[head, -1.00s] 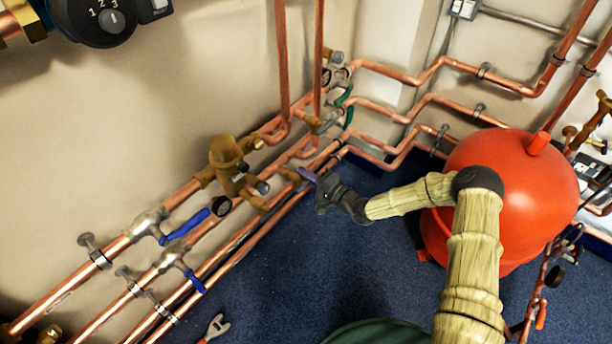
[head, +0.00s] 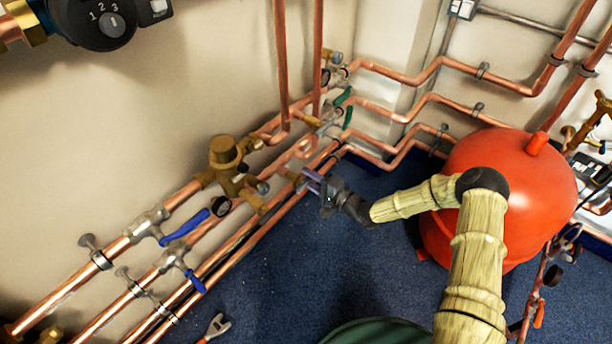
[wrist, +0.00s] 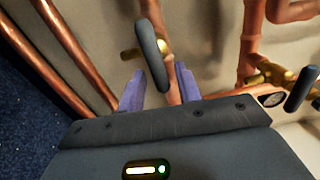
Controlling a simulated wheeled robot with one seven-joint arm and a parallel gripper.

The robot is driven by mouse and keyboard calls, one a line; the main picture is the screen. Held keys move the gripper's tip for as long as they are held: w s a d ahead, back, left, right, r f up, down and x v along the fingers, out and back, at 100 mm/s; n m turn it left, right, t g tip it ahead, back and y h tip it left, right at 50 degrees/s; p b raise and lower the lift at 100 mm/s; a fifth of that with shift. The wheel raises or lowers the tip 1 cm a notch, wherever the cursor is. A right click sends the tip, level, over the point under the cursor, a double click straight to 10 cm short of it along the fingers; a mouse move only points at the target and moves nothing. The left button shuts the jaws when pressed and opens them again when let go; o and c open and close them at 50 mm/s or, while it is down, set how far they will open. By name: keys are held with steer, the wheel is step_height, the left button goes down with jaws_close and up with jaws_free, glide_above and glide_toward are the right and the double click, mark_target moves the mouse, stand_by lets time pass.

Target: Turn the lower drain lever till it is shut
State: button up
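The drain lever appears to be the dark grey lever (wrist: 152,55) on a small brass valve in the wrist view. It runs slanting from upper left to lower right. My gripper (wrist: 160,85) has its two purple fingers spread, and the lever's near end lies between their tips with a gap on both sides. I see no clear contact. In the head view my gripper (head: 312,181) is at the right of the lower pipes, just right of a brass valve body (head: 226,155). The lever itself cannot be made out there.
A second dark handle (wrist: 302,88) is on a brass valve at right in the wrist view. Blue levers (head: 187,228) and green levers (head: 343,95) sit on nearby pipes. A wrench (head: 217,326) lies on the blue floor.

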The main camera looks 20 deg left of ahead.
steer(key=p+v, duration=0.4)
steer(key=v, duration=1.1)
steer(key=shift+s+d, duration=0.2)
steer(key=shift+d, duration=0.15)
